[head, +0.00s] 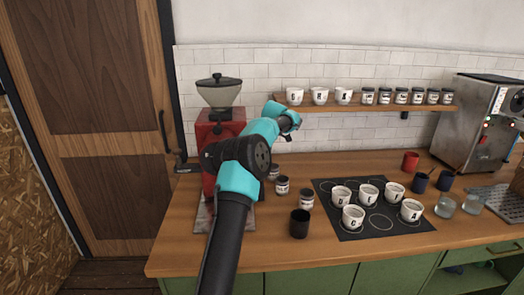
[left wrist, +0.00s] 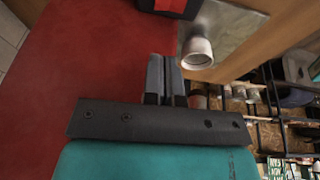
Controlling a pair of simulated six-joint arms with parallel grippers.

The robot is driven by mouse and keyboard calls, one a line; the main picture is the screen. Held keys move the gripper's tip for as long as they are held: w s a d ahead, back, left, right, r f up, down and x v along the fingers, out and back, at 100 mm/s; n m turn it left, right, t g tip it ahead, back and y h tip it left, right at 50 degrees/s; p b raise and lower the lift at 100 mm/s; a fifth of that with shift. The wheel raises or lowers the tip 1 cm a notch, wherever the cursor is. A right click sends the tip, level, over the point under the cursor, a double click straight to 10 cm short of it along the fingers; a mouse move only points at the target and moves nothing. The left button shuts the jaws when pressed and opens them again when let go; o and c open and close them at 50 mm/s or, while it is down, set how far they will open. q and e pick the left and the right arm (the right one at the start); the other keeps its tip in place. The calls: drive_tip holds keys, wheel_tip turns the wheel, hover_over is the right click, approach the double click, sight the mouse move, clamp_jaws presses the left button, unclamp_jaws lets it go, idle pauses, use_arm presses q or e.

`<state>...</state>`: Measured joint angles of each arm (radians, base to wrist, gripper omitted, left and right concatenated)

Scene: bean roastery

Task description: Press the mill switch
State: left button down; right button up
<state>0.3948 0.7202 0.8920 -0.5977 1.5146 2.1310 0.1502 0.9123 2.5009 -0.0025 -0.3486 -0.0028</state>
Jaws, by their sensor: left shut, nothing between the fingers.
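The red mill (head: 207,133) stands on the counter at the left, with a pale hopper and dark lid on top. My left arm crosses in front of it and hides much of its body. In the left wrist view the mill's red side (left wrist: 85,60) fills the left. A black part with a red face (left wrist: 170,5) is cut off at the top edge; I cannot tell whether it is the switch. My left gripper (left wrist: 165,58) is shut and empty beside the red side; contact cannot be told. Its fingers are not clear in the head view. My right gripper is not in view.
Small jars (head: 282,185) and a black cup (head: 299,223) stand right of the mill. A dark mat (head: 380,222) holds several white cups. A wall shelf (head: 370,107) with cups and jars is above. A steel machine (head: 468,125) stands right.

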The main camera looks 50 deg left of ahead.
use_arm(q)
drive_tip(key=x, duration=0.6)
drive_tip(key=w+x, duration=0.1)
drive_tip(key=x, duration=0.3)
drive_tip(key=shift+d+f, duration=0.25)
drive_tip(key=shift+a, duration=0.15)
